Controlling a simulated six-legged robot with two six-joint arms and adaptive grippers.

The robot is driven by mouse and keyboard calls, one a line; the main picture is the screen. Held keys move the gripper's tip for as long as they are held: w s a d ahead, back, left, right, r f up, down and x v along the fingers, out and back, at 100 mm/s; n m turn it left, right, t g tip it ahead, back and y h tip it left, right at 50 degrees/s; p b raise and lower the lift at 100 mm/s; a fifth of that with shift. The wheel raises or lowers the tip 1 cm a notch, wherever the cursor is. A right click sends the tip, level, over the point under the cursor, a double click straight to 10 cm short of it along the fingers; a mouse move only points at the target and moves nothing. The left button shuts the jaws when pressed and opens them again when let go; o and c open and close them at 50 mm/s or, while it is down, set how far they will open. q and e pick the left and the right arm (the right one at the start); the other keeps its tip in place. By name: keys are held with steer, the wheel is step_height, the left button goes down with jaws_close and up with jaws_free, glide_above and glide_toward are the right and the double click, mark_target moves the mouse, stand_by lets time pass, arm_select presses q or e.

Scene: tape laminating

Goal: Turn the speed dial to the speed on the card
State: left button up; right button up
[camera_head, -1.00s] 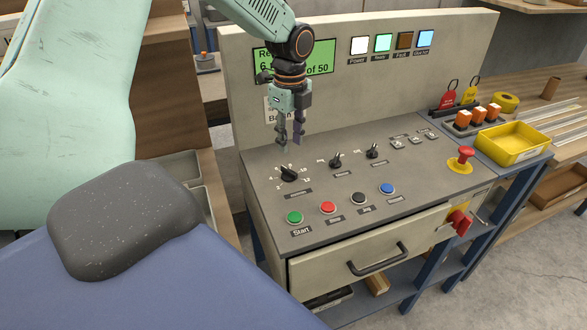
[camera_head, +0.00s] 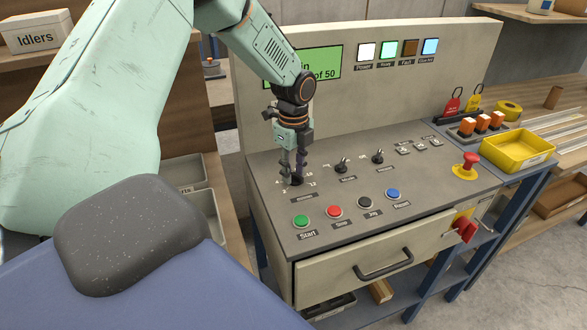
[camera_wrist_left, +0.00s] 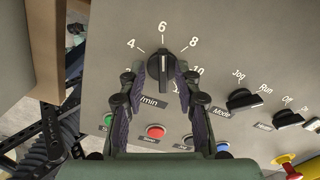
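The speed dial (camera_head: 297,180) is a black pointer knob on the sloped grey panel, under my left gripper (camera_head: 293,170). In the left wrist view the dial (camera_wrist_left: 161,70) has printed numbers around it, and its white mark points up toward the 6. The left gripper (camera_wrist_left: 161,85) is open, with a finger on each side of the knob; I cannot tell whether they touch it. The card on the back panel is hidden behind my left arm. My right gripper is not in view.
Mode (camera_head: 341,164) and another black switch (camera_head: 377,157) sit right of the dial. Green (camera_head: 301,221), red (camera_head: 334,211), black (camera_head: 364,202) and blue (camera_head: 392,194) buttons line the front. A red emergency button (camera_head: 470,160) stands right. The green display (camera_head: 322,64) is partly covered.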

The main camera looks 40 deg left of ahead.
arm_select(q)
steer(key=shift+w+d, duration=0.1)
steer(key=shift+c, duration=0.3)
steer(key=shift+w+f, duration=0.15)
steer(key=shift+w, duration=0.05)
steer(key=c, duration=0.3)
steer(key=shift+s+a, duration=0.1)
steer(key=shift+a, duration=0.2)
steer(key=c, duration=0.3)
steer(key=shift+d, duration=0.1)
jaws_close()
